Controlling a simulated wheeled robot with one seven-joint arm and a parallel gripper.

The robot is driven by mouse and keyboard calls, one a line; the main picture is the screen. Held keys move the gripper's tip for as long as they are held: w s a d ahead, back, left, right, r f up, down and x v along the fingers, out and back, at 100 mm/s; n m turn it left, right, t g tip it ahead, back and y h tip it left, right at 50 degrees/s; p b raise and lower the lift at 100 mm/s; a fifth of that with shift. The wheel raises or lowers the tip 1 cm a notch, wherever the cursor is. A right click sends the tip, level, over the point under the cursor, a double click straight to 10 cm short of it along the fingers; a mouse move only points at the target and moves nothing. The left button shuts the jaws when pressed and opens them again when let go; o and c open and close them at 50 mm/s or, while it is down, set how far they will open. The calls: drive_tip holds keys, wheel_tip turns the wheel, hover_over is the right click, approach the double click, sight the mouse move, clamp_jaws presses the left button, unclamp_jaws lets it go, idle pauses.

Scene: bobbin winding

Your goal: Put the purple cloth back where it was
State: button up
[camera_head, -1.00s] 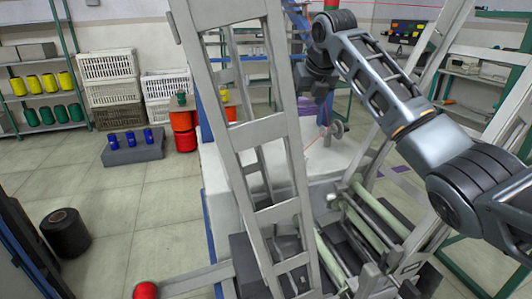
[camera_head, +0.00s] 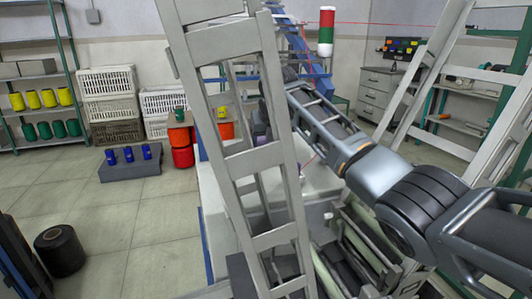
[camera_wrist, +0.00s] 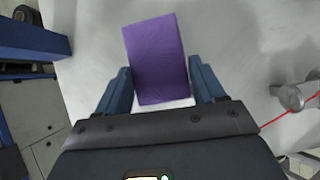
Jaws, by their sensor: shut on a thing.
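The purple cloth (camera_wrist: 155,40) shows in the wrist view as a flat, slightly tilted rectangle between the two blue fingers. My gripper (camera_wrist: 160,72) is shut on it, with the cloth reaching out beyond the fingertips. A white surface (camera_wrist: 245,65) lies beneath the cloth; how far below it is, I cannot tell. In the head view my arm reaches left behind the pale ladder-like frame, which largely hides my gripper. A small purple patch (camera_head: 260,126) shows there, too small to tell surely.
The pale ladder-like frame (camera_head: 258,161) stands between the head camera and my gripper. A metal spool part with a red thread (camera_wrist: 293,96) is at the wrist view's right. Blue bobbins (camera_head: 128,154) stand on a grey block at left; crates (camera_head: 108,83) are behind.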

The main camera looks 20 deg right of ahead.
drive_tip(key=shift+f+p, duration=0.3)
drive_tip(key=shift+f, duration=1.7)
drive_tip(key=shift+f, duration=0.1)
drive_tip(key=o, duration=1.4)
drive_tip(key=shift+s+r, duration=0.2)
drive_tip(key=shift+r, duration=0.3)
drive_tip(key=v, duration=1.1)
drive_tip(key=shift+b, duration=0.35)
drive_tip(key=shift+s, duration=0.1)
